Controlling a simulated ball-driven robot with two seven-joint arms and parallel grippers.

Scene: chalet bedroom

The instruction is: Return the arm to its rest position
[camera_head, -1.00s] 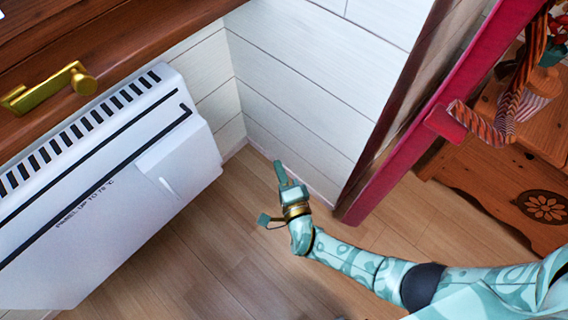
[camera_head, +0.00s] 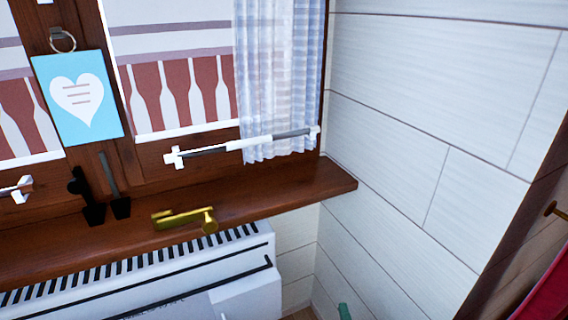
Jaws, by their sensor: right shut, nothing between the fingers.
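Only the green fingertips of my right gripper (camera_head: 344,310) show, at the bottom edge of the head view. They are shut, with nothing seen between them. They appear in front of the corner where the white plank walls meet, right of the radiator. The rest of my right arm is below the picture. My left gripper is not in view.
A white radiator (camera_head: 245,283) stands under a wooden sill (camera_head: 290,203). A brass handle (camera_head: 187,218) lies on the sill. Above are a window with a curtain (camera_head: 282,70) and a blue heart card (camera_head: 80,100).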

